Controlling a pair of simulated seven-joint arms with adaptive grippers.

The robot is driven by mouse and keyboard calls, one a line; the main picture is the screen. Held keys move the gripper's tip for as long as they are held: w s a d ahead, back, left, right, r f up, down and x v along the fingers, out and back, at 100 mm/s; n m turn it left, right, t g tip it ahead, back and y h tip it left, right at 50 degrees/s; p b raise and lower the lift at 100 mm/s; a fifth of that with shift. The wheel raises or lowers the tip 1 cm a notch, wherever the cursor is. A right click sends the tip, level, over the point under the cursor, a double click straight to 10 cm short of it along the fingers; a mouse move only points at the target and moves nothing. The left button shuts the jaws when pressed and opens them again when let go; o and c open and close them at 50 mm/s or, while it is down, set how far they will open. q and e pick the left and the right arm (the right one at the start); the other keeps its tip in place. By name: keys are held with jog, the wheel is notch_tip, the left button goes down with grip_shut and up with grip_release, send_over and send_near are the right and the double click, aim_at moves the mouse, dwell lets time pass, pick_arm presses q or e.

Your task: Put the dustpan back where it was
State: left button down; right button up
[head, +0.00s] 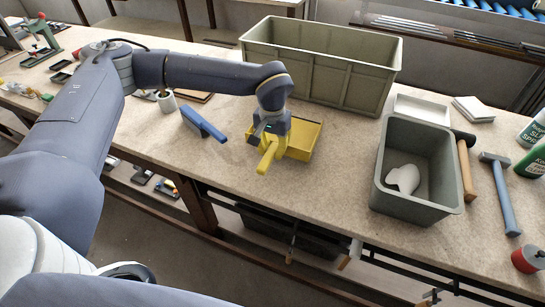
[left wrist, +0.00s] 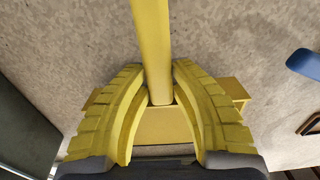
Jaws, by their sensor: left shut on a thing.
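The yellow dustpan (head: 313,146) is at the middle of the workbench (head: 335,185), near its front edge. Its handle (head: 265,162) points toward the front. My left gripper (head: 272,146) comes down over the dustpan and is shut on the handle. In the left wrist view, the yellow ribbed fingers of my left gripper (left wrist: 160,95) sit on both sides of the handle (left wrist: 151,40), with part of the pan (left wrist: 160,128) behind them. I cannot tell whether the pan touches the bench. My right gripper is not in view.
A blue brush-like tool (head: 203,123) lies left of the dustpan. A large grey-green crate (head: 320,62) stands behind it. A smaller grey bin (head: 417,147) with a white object inside stands to the right, beside two hammers (head: 500,195). The bench between dustpan and bin is clear.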

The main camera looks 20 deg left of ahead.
pick_arm(q)
jog(key=shift+f, duration=1.65)
jog(key=c, duration=1.2)
grip_release()
jog(key=shift+f, duration=0.1)
jog(key=shift+c, duration=0.2)
notch_tip(320, 180, up, 12)
jog(key=shift+s+r, duration=0.1)
